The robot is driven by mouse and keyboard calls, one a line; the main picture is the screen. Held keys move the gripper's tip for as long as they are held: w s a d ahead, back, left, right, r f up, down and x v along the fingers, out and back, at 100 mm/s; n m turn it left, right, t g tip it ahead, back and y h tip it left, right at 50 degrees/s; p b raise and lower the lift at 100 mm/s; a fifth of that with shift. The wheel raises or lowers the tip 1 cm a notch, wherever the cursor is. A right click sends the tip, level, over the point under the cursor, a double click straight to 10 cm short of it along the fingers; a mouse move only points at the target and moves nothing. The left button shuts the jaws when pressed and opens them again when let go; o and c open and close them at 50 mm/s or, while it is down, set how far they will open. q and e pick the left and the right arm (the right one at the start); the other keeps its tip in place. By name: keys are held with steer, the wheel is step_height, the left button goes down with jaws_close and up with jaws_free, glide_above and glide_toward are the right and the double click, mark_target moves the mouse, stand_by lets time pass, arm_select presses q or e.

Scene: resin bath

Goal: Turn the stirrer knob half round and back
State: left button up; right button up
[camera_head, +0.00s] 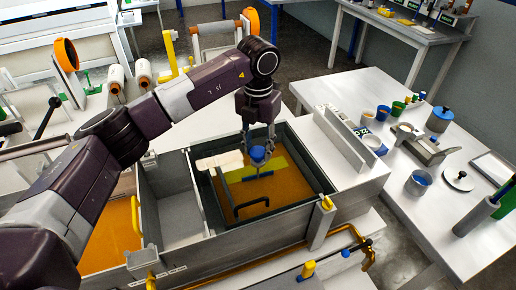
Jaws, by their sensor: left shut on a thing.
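My left arm comes in from the left and reaches over the resin bath (262,206), a grey-walled tank with amber liquid. My left gripper (258,148) points down and is shut on the blue stirrer knob (257,157). The knob sits above the bath, with a short stem below it. A blue-grey bar (250,174) lies beneath the knob, next to a yellow-green strip (285,168). The fingers partly cover the knob, so its turn angle cannot be told. My right gripper is not in view.
A black bent handle (250,203) stands in the front of the bath. A second amber compartment (108,240) lies left, past a grey divider. A white table (400,190) at right holds cups, a blue-lidded pot (439,120) and tools. Yellow pipework (285,258) runs along the front.

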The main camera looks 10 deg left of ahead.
arm_select(q)
steer(key=m+b, duration=0.2)
steer(key=shift+f+m+b, duration=0.15)
steer(key=shift+m+b, duration=0.25)
steer(key=m+b, duration=0.2)
steer(key=m, duration=0.1)
steer(key=shift+m, duration=0.3)
steer(key=m+b, duration=0.2)
steer(key=m, duration=0.1)
steer(key=shift+m, duration=0.4)
steer(key=m+b, duration=0.1)
steer(key=m, duration=0.3)
steer(key=shift+r, duration=0.2)
steer(key=m, duration=1.5)
steer(key=shift+r, duration=0.1)
steer(key=m, duration=0.4)
steer(key=shift+w+m, duration=0.1)
steer(key=shift+m, duration=0.2)
